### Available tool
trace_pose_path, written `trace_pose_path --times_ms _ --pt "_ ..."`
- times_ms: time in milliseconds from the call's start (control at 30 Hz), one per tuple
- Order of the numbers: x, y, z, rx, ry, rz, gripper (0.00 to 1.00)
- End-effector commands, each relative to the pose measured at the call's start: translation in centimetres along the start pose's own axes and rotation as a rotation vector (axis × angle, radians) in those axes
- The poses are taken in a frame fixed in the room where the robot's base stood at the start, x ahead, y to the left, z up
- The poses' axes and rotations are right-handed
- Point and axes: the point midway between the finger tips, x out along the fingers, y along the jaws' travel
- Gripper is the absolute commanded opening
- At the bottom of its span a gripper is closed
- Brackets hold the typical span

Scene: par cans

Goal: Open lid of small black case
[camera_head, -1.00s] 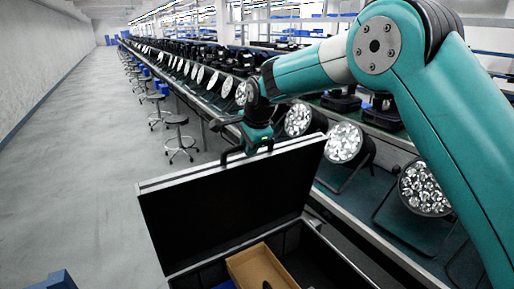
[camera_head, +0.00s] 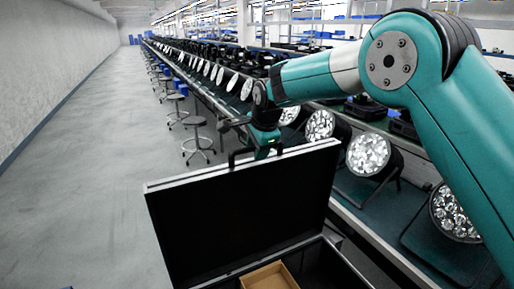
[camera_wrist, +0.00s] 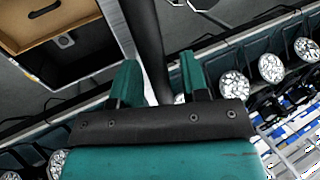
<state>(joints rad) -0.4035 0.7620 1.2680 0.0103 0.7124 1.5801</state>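The black case stands at the bottom of the head view, with its lid (camera_head: 240,215) raised steeply and its dark inner side toward the camera. A silver trim runs along the lid's edge. A black handle (camera_head: 233,158) sits at the lid's top edge. My gripper (camera_head: 262,150) is at that edge, beside or around the handle. In the wrist view, my gripper's fingers (camera_wrist: 160,82) are apart, with a black bar, seemingly part of the lid or handle, between them. Gaps show beside the bar. The case body holds a brown box (camera_head: 268,277); the wrist view also shows this box (camera_wrist: 45,15).
A long bench (camera_head: 365,215) with several par cans (camera_head: 368,153) runs along the right, close to the case and my arm. Stools (camera_head: 198,140) stand along it farther back. The grey floor at left (camera_head: 85,200) is clear.

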Motion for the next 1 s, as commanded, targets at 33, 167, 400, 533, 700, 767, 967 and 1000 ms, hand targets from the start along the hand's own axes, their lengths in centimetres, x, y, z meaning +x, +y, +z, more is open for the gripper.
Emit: trace_pose_path --times_ms 33,167,400,533,700,767,967,1000 --pt "0.0 0.0 0.0 0.000 0.000 0.000 0.44" --pt "0.0 0.0 0.0 -0.001 -0.001 0.000 0.44" --pt "-0.9 0.0 0.0 -0.002 -0.002 -0.002 0.44" --pt "-3.1 0.1 0.0 -0.002 -0.002 -0.005 0.44" --pt "-7.4 0.1 0.0 -0.002 -0.002 -0.007 0.44" --pt "-9.0 0.1 0.0 -0.002 -0.002 -0.006 0.44" --pt "-13.8 0.0 0.0 -0.001 -0.001 -0.004 0.44" --pt "-14.5 0.1 0.0 -0.001 -0.001 -0.003 0.44"
